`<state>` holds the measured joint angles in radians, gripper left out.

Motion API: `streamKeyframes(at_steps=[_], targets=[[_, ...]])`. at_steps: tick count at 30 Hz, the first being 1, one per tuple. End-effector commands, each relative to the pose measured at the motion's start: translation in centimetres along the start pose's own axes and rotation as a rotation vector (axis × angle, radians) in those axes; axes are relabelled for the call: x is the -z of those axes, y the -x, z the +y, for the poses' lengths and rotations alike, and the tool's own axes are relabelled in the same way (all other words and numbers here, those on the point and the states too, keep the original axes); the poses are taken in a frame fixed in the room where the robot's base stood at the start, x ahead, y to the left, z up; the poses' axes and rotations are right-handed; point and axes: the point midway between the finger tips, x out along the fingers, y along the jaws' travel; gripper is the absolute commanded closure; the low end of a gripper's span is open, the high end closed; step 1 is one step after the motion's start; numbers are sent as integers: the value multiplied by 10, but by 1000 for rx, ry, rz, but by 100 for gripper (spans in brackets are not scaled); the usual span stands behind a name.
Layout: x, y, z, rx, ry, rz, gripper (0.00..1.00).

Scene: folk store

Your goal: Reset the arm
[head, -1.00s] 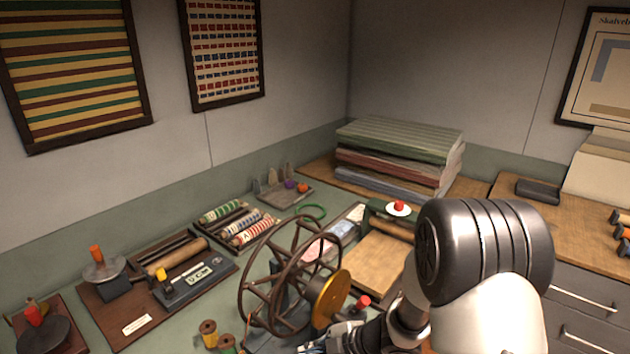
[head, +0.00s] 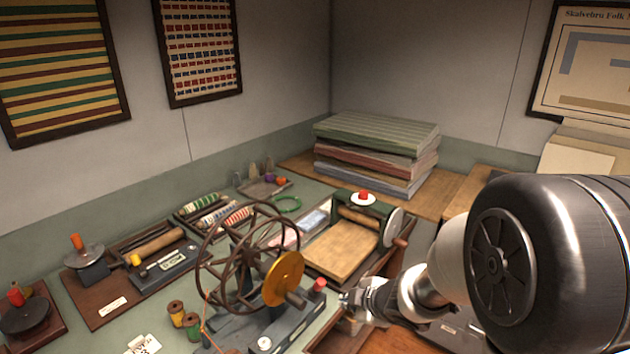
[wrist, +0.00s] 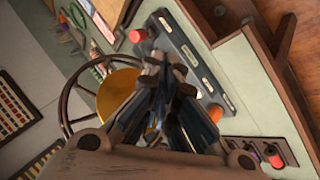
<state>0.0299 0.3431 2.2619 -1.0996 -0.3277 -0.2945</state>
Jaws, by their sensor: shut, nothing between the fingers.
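My gripper (head: 347,298) is at the right of the spoked winding wheel (head: 238,255) in the head view, near the red knob on the winder's grey base (head: 292,328). In the wrist view the dark fingers of my gripper (wrist: 165,65) are together and hold nothing. They overlap the yellow disc (wrist: 115,92) in that picture. I cannot tell the exact gap between fingers and winder. My arm fills the right side of the head view.
A small press with a wooden bed (head: 343,252) and a crank stands behind my gripper. Folded cloths (head: 378,150) are stacked at the back. Spools (head: 176,312) stand left of the winder. A dark board (head: 135,285) carries tools at the left.

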Motion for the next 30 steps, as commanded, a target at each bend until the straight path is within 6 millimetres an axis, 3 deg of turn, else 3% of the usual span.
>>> streamKeyframes(at_steps=[3, 7, 11, 15, 18, 22, 25, 30], targets=[[-16, 50, 30, -98, -145, -129, 100], [-38, 119, 38, -189, -389, -277, 100], [-50, 186, 17, -235, -663, -378, 100], [-47, 244, -32, -220, -958, -431, 100], [-35, 272, -71, -172, -1134, -439, 100], [-18, 293, -112, -98, -1286, -433, 100], [-9, 301, -130, -57, -1345, -428, 100], [-4, 304, -138, -34, -1373, -427, 100]])
